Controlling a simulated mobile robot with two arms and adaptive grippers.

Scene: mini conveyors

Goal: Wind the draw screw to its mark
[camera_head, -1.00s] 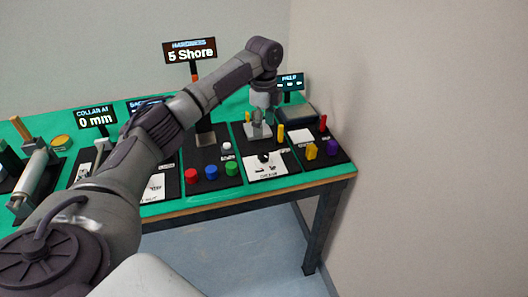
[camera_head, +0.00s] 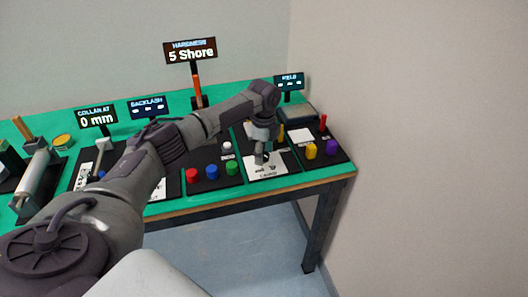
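My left arm reaches across the bench from the left. Its gripper (camera_head: 263,155) points down over the white card (camera_head: 284,168) of a black panel near the front edge, right of the coloured buttons. The fingertips are at or close to the card's black knob, which they hide; contact and finger opening are too small to tell. No part can be made out for certain as the draw screw. The sign "COLLAR AT" (camera_head: 97,117) reads 0 mm above a panel at left, partly behind my arm. My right gripper is not in view.
Red (camera_head: 191,175), blue (camera_head: 212,171) and green (camera_head: 232,168) buttons sit left of the gripper. Yellow (camera_head: 311,151) and purple (camera_head: 332,147) knobs stand to its right. A "HARDNESS" sign (camera_head: 190,51) reads 5 Shore. The bench (camera_head: 214,201) ends near the right wall.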

